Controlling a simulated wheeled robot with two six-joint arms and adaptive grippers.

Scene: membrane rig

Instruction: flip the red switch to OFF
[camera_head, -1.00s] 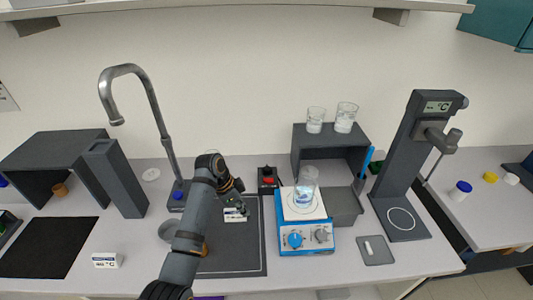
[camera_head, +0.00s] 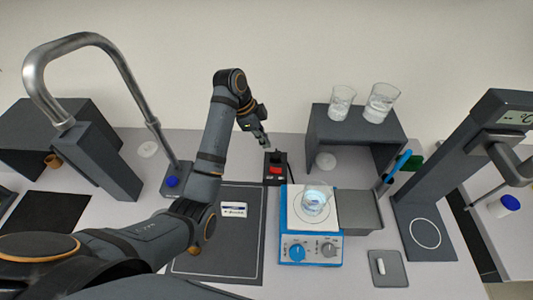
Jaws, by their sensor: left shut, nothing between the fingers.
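The red switch (camera_head: 276,170) sits on a small black box (camera_head: 274,181) at the back of the bench, just left of the blue hotplate. My left gripper (camera_head: 264,143) is shut and empty, a little above and behind the switch, with its tips pointing down toward the box. A small gap seems to show between the fingertips and the box. Whether the switch is tilted to ON or OFF is too small to tell. My right gripper is not in view.
A blue and white hotplate (camera_head: 297,248) bears a glass beaker (camera_head: 315,202) close to the switch box. A dark shelf (camera_head: 335,128) with two glasses stands behind it. A tap (camera_head: 125,75) rises at the left. A dark mat (camera_head: 240,258) lies in front, mostly clear.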

